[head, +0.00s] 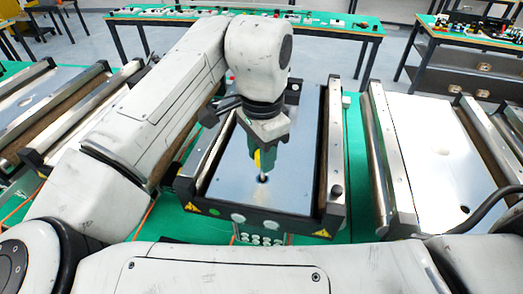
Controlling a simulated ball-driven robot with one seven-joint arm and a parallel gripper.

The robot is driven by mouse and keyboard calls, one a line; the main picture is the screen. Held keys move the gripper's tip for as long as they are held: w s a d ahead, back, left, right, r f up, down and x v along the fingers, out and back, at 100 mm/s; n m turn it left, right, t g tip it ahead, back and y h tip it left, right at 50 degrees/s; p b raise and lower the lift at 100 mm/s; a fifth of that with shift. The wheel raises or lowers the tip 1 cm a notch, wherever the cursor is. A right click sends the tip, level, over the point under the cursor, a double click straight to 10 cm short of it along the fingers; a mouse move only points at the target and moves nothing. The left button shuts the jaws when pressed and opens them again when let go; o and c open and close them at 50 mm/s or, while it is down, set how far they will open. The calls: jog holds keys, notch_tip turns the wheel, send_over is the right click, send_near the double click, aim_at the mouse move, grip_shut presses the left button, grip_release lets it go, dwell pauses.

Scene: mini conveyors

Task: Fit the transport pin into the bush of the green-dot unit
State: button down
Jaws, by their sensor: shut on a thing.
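The middle conveyor unit (226,187) stands below my gripper. It has a grey-blue plate, dark end rails and a small green dot (214,212) on its front face. A dark round bush hole (263,180) shows near the plate's front. My gripper (266,150) points down over this plate and is shut on the transport pin (263,172). The jaws hide the pin's upper part.
Similar conveyor units stand at the left (42,100) and right (440,150), each with a hole in its plate. Raised metal rails flank the middle plate. A grey button panel (260,239) sits in front. Benches with small parts (300,24) stand behind.

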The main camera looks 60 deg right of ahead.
jog(key=shift+f, duration=0.5)
jog(key=shift+c, duration=0.8)
grip_release()
jog(key=shift+r+p, duration=3)
jog(key=shift+r, duration=0.55)
